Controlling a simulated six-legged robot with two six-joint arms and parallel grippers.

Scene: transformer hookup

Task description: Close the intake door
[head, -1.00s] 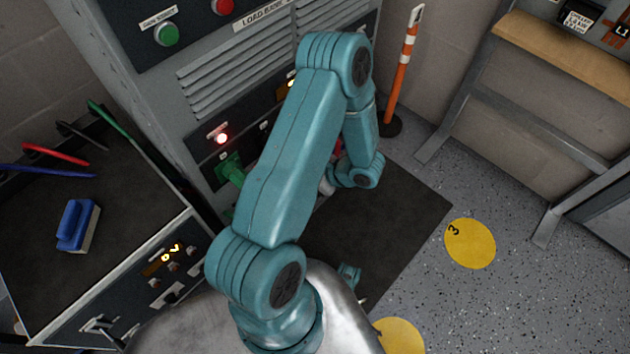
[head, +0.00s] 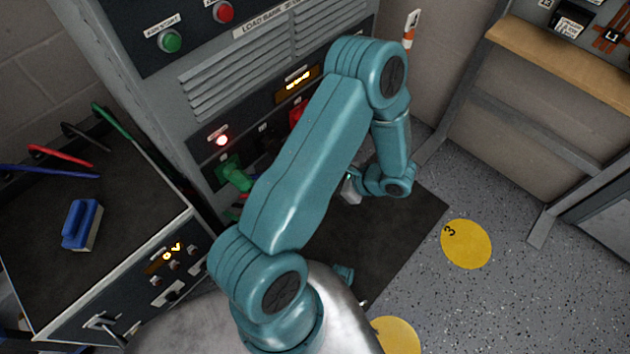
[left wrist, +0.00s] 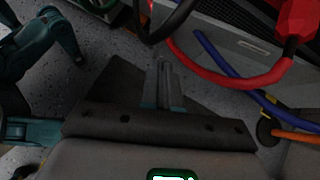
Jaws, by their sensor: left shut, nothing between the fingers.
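I cannot make out the intake door for certain. The grey load bank (head: 150,85) shows louvred panels (head: 235,75) on its front in the head view. In the left wrist view a dark louvred part and a grey panel with a slot (left wrist: 252,46) show at the upper right. My left gripper (left wrist: 165,88) is shut and empty, its narrow fingers together above the floor. In the head view my arm hides part of the load bank's lower front, and the left fingertips are not clear. My right gripper is not in view.
A red cable (left wrist: 225,76), a blue cable (left wrist: 215,62) and a black cable (left wrist: 160,32) hang near my fingers. A green plug (head: 235,176) sticks out of the load bank. A dark mat (head: 395,235) covers the floor. A wooden bench (head: 560,55) stands at right.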

